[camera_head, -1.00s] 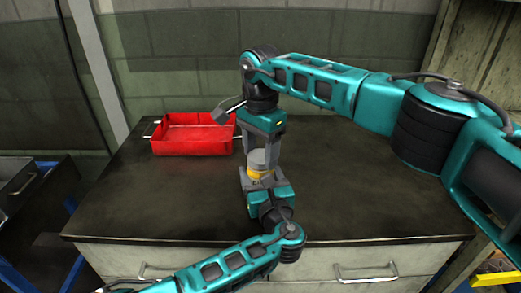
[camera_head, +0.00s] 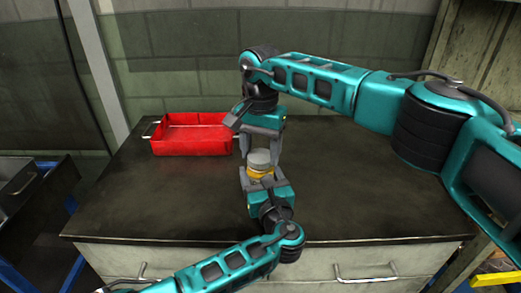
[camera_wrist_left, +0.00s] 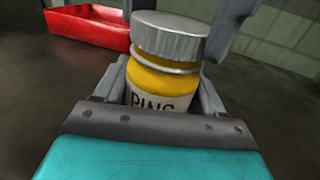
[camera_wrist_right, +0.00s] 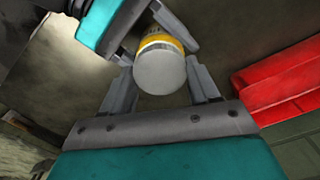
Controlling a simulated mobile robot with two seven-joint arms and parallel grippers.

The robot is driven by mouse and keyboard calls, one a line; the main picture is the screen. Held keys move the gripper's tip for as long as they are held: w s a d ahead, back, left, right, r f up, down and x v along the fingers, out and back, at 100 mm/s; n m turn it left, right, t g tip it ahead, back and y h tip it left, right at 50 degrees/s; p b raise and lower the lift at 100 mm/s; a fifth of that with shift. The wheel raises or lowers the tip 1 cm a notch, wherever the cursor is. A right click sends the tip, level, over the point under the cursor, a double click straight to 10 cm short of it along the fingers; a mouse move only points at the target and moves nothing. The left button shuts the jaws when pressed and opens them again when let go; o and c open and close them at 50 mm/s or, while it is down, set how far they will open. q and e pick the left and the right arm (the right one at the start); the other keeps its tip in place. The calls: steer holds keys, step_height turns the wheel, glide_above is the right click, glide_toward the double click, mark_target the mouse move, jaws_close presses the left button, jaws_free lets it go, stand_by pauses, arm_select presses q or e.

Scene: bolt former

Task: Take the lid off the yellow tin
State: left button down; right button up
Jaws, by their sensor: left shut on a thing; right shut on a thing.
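The yellow tin (camera_head: 262,175) stands upright in my left gripper (camera_head: 261,180), whose fingers are shut on its body. In the left wrist view the tin (camera_wrist_left: 160,84) shows a white label reading "PINS". Its round grey lid (camera_wrist_left: 167,40) sits on top, with a yellow strip and a metal ring showing under it. The lid also shows in the head view (camera_head: 259,157) and, as a plain disc, in the right wrist view (camera_wrist_right: 161,71). My right gripper (camera_head: 262,153) comes from behind and above, shut on the lid. I cannot tell whether the lid is loose.
A red open tray (camera_head: 190,140) stands on the dark worktop (camera_head: 370,200) at the back left. My right arm crosses above the right side. The worktop right of the tin is clear. Drawers with handles are below the front edge.

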mark_target(260, 155)
steer(key=shift+r, duration=0.2)
steer(key=shift+r, duration=0.9)
steer(key=shift+r, duration=2)
arm_select(q)
jaws_free()
steer(key=shift+s, duration=0.1)
